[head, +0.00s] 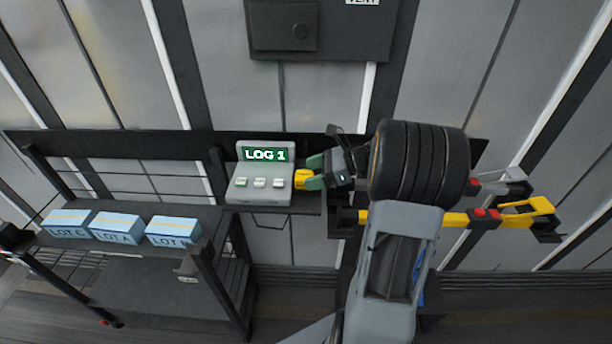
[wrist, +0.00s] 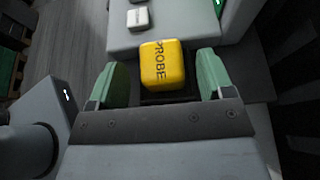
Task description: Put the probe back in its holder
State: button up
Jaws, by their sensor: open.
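The yellow probe (head: 302,179) is at the right side of a grey logger (head: 262,195) whose green screen reads LOG 1. In the wrist view the probe (wrist: 162,66), lettered PROBE, lies between the two green fingers of my gripper (wrist: 163,76). The fingers are open, with a visible gap on each side of the probe. A dark holder-like piece (wrist: 168,98) shows just under the probe, against the logger's side. I cannot tell how deep the probe sits in it. In the head view my gripper (head: 315,172) comes in from the right.
Blue boxes with LOT labels, among them LOT A (head: 115,228), stand on a dark bench at the left. A dark wall box (head: 320,30) hangs above. A yellow bar with red parts (head: 480,217) sticks out at the right. The logger has three front buttons.

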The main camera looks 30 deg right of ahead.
jog(key=v, duration=0.9)
jog(key=s+a+f+n+g+h, duration=0.1)
jog(key=s+a+f+n+h, duration=0.1)
jog(key=s+a+n+h, duration=0.3)
jog(key=s+a+f+n+g+h, duration=0.1)
jog(key=s+a+n+h, duration=0.5)
jog(key=a+n, duration=0.7)
jog(key=n+g, duration=0.1)
jog(key=n, duration=0.5)
jog(key=shift+a+f+h, duration=0.3)
jog(key=shift+a+f, duration=0.1)
jog(key=shift+w, duration=0.1)
jog(key=shift+c, duration=0.3)
